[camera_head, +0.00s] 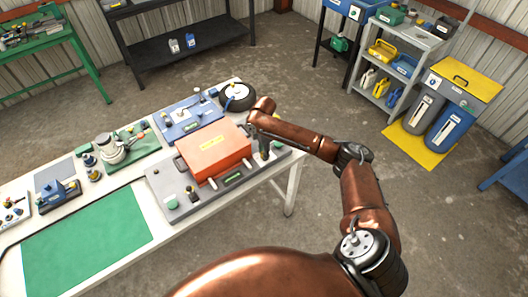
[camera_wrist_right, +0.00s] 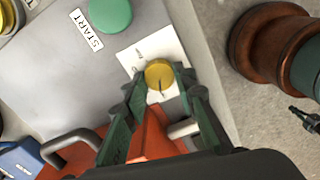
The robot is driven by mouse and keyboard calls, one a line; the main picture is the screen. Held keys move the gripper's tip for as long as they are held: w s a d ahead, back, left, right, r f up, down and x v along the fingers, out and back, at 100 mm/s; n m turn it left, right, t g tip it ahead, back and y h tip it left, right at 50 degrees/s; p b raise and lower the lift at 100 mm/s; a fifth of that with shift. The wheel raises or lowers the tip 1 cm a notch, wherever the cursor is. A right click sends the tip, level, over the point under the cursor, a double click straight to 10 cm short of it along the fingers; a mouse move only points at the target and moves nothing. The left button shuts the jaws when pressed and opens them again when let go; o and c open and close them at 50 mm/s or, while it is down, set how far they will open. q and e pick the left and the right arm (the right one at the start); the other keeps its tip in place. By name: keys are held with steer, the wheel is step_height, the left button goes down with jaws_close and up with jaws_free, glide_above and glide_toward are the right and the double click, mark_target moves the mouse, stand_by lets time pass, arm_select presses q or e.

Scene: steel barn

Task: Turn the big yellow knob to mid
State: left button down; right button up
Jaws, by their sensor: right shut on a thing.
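The big yellow knob (camera_wrist_right: 159,74) sits on a white scale plate (camera_wrist_right: 146,50) on a grey panel (camera_wrist_right: 55,75) in the right wrist view. A dark pointer line on its face runs toward the bottom of that picture. The scale markings are too small to read. My right gripper (camera_wrist_right: 163,87) is shut on the knob, with one green-grey finger on each side. In the head view, my right gripper (camera_head: 264,149) reaches down at the right end of the grey panel (camera_head: 172,183), and I cannot make out the knob there. My left gripper is not in view.
An orange-red case (camera_head: 213,150) stands on the panel, close beside my right gripper. A green button (camera_wrist_right: 109,14) with a START label (camera_wrist_right: 86,29) is on the same panel. A blue board (camera_head: 187,115) and a black wheel (camera_head: 237,96) lie behind. The green mat (camera_head: 85,243) is clear.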

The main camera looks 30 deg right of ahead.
steer(key=shift+r+p, duration=0.15)
steer(key=shift+p, duration=0.15)
steer(key=m+p, duration=0.9)
steer(key=p, duration=0.3)
steer(key=m+p, duration=0.3)
steer(key=shift+m, duration=0.4)
steer(key=shift+w+d+m+p, duration=0.15)
steer(key=shift+m+p, duration=1.2)
steer(key=shift+m, duration=0.95)
steer(key=o, duration=1.2)
steer(key=shift+c, duration=0.2)
